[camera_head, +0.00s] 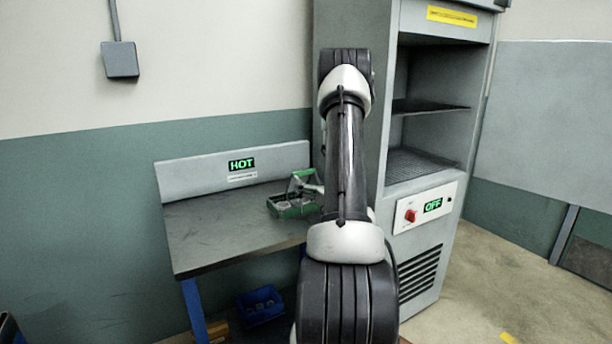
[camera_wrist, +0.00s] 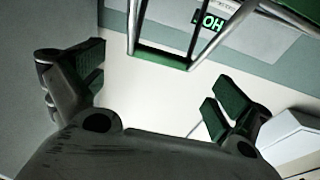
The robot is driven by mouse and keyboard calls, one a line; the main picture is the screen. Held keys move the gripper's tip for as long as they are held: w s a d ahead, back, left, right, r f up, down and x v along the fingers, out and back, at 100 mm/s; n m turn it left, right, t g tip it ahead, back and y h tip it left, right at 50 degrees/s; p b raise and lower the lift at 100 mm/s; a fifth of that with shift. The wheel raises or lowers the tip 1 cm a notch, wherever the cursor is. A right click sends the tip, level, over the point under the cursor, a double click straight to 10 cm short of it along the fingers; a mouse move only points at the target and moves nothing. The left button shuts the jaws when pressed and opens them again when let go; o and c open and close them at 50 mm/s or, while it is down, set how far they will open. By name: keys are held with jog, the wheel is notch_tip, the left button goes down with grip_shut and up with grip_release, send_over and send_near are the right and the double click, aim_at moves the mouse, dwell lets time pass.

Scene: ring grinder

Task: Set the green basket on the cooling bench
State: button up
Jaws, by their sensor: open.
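The green basket (camera_head: 294,211) sits on the grey bench (camera_head: 222,228) at its right end, with its handle up and some metallic pieces inside. The bench's back panel carries a lit green HOT sign (camera_head: 242,165). My gripper (camera_wrist: 155,78) is open in the wrist view, with nothing between its green-padded fingers. The frame of the basket handle (camera_wrist: 162,58) shows just beyond the fingertips, apart from them as far as I can tell. In the head view my arm hides most of the gripper, close to the right of the basket.
A tall grey cabinet (camera_head: 423,250) with open shelves stands right of the bench, with a red knob (camera_head: 410,216) and an OFF display (camera_head: 433,205). A blue bin (camera_head: 260,305) is under the bench. The bench's left and middle are clear.

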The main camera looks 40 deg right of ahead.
jog(key=r+v, duration=0.1)
jog(key=v, duration=0.4)
jog(key=w+a+r+n+g+y, duration=0.2)
jog(key=w+a+r+n+g, duration=0.15)
jog(key=a+r+g, duration=0.7)
jog(key=s+a+r+g+y, duration=0.2)
jog(key=s+a+g, duration=0.2)
jog(key=s+a, duration=1.5)
jog(key=s, duration=0.4)
jog(key=shift+s+r+m+y, duration=0.15)
jog(key=shift+r+m+y, duration=0.05)
jog(key=shift+m+y, duration=0.2)
jog(key=shift+g, duration=0.25)
jog(key=shift+a, duration=0.1)
